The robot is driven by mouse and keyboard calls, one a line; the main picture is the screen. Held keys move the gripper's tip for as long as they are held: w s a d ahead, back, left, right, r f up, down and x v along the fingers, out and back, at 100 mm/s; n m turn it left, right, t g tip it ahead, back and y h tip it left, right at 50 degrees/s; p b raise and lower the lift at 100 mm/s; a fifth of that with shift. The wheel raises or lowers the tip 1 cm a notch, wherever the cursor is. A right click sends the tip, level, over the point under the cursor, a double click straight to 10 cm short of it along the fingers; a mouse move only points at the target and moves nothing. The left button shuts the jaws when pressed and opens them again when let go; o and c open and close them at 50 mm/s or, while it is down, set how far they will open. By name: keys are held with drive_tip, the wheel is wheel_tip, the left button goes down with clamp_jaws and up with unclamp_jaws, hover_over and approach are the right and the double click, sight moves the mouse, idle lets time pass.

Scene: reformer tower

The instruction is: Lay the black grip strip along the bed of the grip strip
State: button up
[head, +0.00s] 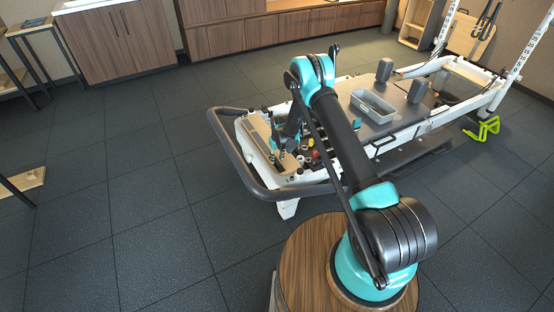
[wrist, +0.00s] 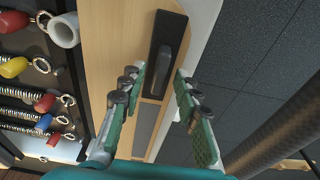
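A black strip (wrist: 157,77) with a raised dark rib lies lengthwise on a pale wooden board (wrist: 105,45) in the wrist view. Below it in the picture, in line with it, is a flat grey rectangle (wrist: 145,128) set in the wood, which looks like the bed. My gripper (wrist: 160,74) is open, its green-padded fingers to either side of the strip's lower end with gaps between. I cannot tell its height above the board. In the head view my gripper (head: 278,142) is small over the near end of the reformer, and the strip is not distinct there.
Springs with red, yellow and blue ends (wrist: 45,103) and a white tube (wrist: 64,31) lie left of the board in the wrist view. A dark curved bar (head: 238,160) rims the reformer's end. A grey tray (head: 372,106) sits on the carriage. Open floor lies left.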

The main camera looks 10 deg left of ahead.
sight(278, 161)
wheel_tip(278, 161, up, 12)
drive_tip(key=s, duration=0.1)
drive_tip(key=s+d+r+m+t, duration=0.1)
drive_tip(key=s+d+r+m, duration=0.1)
drive_tip(key=s+d+r, duration=0.6)
drive_tip(key=s+d+r+m+t, duration=0.1)
drive_tip(key=s+d+r, duration=0.3)
drive_tip(key=d+r, duration=0.75)
drive_tip(key=s+d+r+m, duration=0.1)
drive_tip(key=s+d+r, duration=0.1)
drive_tip(key=s, duration=0.6)
drive_tip(key=s+d+r+m, duration=0.1)
drive_tip(key=s+d, duration=0.3)
drive_tip(key=s, duration=0.4)
drive_tip(key=s+d+r+m+t, duration=0.1)
drive_tip(key=s+d+r, duration=0.2)
drive_tip(key=s, duration=0.6)
drive_tip(key=shift+d+m+h, duration=0.3)
drive_tip(key=shift+m+h, duration=0.1)
drive_tip(key=shift+r, duration=0.1)
